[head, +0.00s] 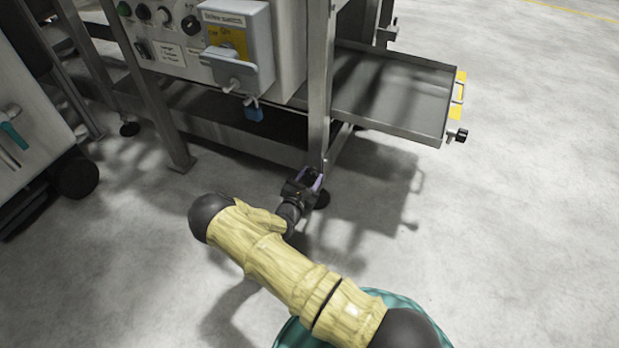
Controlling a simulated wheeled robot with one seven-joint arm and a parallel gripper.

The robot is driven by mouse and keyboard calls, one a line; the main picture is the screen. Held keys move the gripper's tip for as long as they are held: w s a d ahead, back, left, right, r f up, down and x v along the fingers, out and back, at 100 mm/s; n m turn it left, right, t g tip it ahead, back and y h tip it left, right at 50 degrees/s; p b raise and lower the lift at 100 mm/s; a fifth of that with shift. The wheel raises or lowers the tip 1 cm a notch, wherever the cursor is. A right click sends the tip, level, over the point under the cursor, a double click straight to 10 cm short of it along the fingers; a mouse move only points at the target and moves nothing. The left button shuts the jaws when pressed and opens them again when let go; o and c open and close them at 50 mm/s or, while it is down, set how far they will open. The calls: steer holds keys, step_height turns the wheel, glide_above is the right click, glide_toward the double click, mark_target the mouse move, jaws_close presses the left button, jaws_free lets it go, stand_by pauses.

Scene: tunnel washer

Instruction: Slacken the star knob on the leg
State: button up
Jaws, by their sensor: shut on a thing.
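The machine leg (319,95) is a grey metal post that comes down to a round dark foot (322,200) on the floor. My gripper (314,178) is at the lower end of this leg, just above the foot. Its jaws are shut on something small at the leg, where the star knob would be. The knob itself is hidden by the gripper and is too small to make out. My arm reaches in from the bottom right in a yellow sleeve.
A metal tray (390,92) with a black side knob (461,135) juts out right. A wheeled grey unit (25,130) stands left. Floor at right is clear.

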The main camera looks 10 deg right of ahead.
steer(key=shift+a+f, duration=0.1)
steer(key=shift+a, duration=0.15)
steer(key=o, duration=1)
steer(key=shift+c, duration=0.2)
steer(key=shift+d, duration=0.15)
steer(key=p+v, duration=0.7)
steer(key=v, duration=1)
steer(key=shift+s, duration=0.2)
